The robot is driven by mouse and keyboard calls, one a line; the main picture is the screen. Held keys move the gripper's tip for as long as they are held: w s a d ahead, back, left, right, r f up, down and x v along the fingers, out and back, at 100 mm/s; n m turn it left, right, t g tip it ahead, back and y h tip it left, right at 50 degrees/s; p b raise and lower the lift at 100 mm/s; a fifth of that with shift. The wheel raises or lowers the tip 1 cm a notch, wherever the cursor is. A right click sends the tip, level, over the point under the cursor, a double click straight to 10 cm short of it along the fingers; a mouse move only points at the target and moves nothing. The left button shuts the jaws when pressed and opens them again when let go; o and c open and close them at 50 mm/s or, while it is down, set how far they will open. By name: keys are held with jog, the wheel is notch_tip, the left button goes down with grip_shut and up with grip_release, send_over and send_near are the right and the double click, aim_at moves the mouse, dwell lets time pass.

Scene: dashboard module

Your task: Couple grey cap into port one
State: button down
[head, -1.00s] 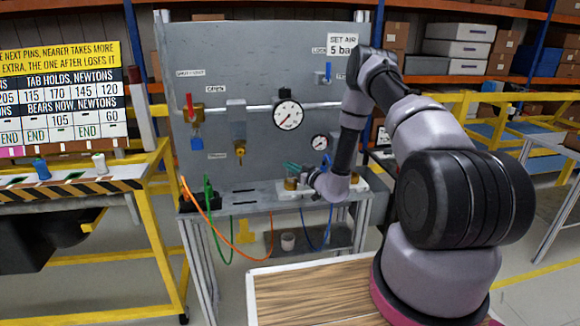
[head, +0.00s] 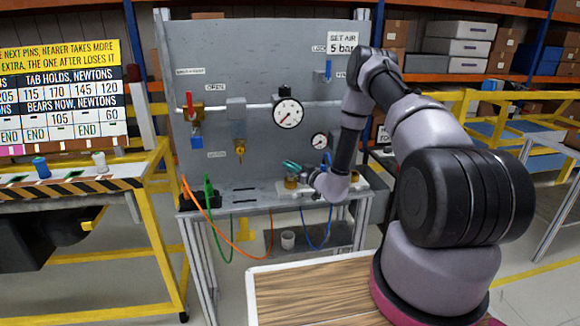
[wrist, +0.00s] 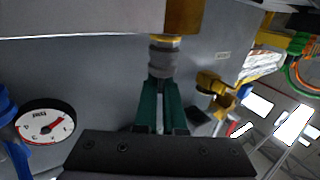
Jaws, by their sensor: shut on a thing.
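My gripper (wrist: 162,80) has teal fingers closed on a grey cap (wrist: 163,60) in the wrist view. The cap is a short ribbed cylinder with a yellow band at its far end. That end is at a brass fitting (wrist: 184,17), close to or against it; I cannot tell whether it is seated. In the head view my gripper (head: 292,165) is low in front of the grey panel, just above a brass fitting (head: 291,182) on the white block. The cap cannot be made out there, and no port number is readable.
The grey panel (head: 240,60) carries a large gauge (head: 288,114), a small gauge (head: 319,141), a red-handled valve (head: 190,103) and a blue handle (head: 328,70). Orange (head: 232,247), green (head: 211,225) and blue hoses hang below. A white cup (head: 288,240) sits on the lower shelf.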

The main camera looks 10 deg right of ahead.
jog(key=shift+f, duration=0.4)
dwell(0.8)
jog(key=c, duration=0.9)
grip_release()
